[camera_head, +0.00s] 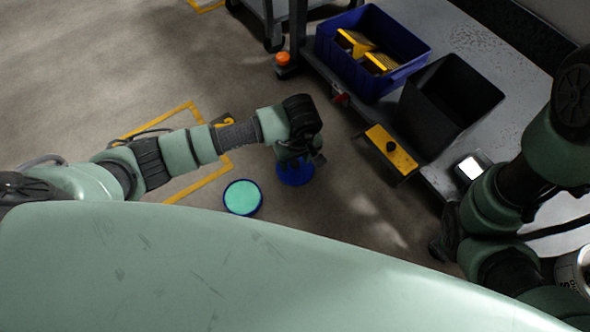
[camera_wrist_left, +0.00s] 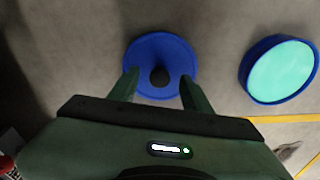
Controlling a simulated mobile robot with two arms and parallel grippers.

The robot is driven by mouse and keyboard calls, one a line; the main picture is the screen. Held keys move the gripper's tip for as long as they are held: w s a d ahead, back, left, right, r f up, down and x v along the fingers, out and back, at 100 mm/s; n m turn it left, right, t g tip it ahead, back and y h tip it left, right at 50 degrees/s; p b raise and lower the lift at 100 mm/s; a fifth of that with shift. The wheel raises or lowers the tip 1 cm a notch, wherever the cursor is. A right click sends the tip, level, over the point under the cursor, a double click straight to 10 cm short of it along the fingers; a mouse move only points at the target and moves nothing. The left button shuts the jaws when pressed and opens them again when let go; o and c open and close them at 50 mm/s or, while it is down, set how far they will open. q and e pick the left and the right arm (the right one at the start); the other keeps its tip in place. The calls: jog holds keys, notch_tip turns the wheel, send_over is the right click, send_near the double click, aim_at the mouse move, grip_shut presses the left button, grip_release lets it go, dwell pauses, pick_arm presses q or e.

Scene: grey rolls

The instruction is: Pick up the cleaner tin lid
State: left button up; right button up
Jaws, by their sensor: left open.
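The cleaner tin lid (camera_wrist_left: 160,50) is a round blue disc with a dark knob in its middle, lying on the floor. In the head view the lid (camera_head: 296,178) is partly hidden under my left gripper (camera_head: 298,158). In the left wrist view my left gripper (camera_wrist_left: 159,80) is open, its two fingers appearing on either side of the knob. I cannot tell how far above the lid the fingertips are. The open tin (camera_head: 242,198), blue-rimmed with teal contents, stands beside the lid; it also shows in the left wrist view (camera_wrist_left: 282,72). My right gripper cannot be made out.
A grey bench (camera_head: 487,62) at the right holds a blue crate (camera_head: 408,76) with yellow-edged items and a black open bin (camera_head: 470,92). A yellow plate with a black knob (camera_head: 391,150) sits at the bench's edge. Floor around the lid is mostly clear.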

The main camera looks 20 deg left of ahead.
pick_arm(q)
jog(key=shift+f, duration=0.2)
grip_shut()
jog(key=shift+r, duration=0.15)
